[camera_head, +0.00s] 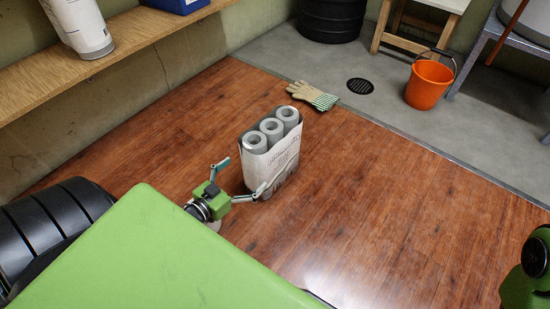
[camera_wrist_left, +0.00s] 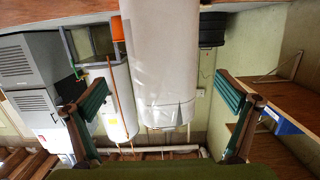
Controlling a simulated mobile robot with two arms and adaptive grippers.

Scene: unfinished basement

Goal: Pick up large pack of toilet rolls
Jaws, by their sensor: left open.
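The large pack of toilet rolls (camera_head: 272,160) stands upright on the wooden floor, with three roll ends showing at its open top. My left gripper (camera_head: 242,176) is open at the near left side of the pack. One finger is left of the pack; the other overlaps its lower front. In the left wrist view the pale pack (camera_wrist_left: 165,70) appears between the two spread fingers of the left gripper (camera_wrist_left: 161,112), with gaps on both sides. Contact cannot be told. My right gripper is out of view; only part of my right arm shows at the right edge.
A work glove (camera_head: 312,95) lies behind the pack. An orange bucket (camera_head: 428,84) and a drain (camera_head: 360,86) are on the grey floor beyond. A wooden shelf (camera_head: 130,36) runs along the left wall. The floor right of the pack is clear.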

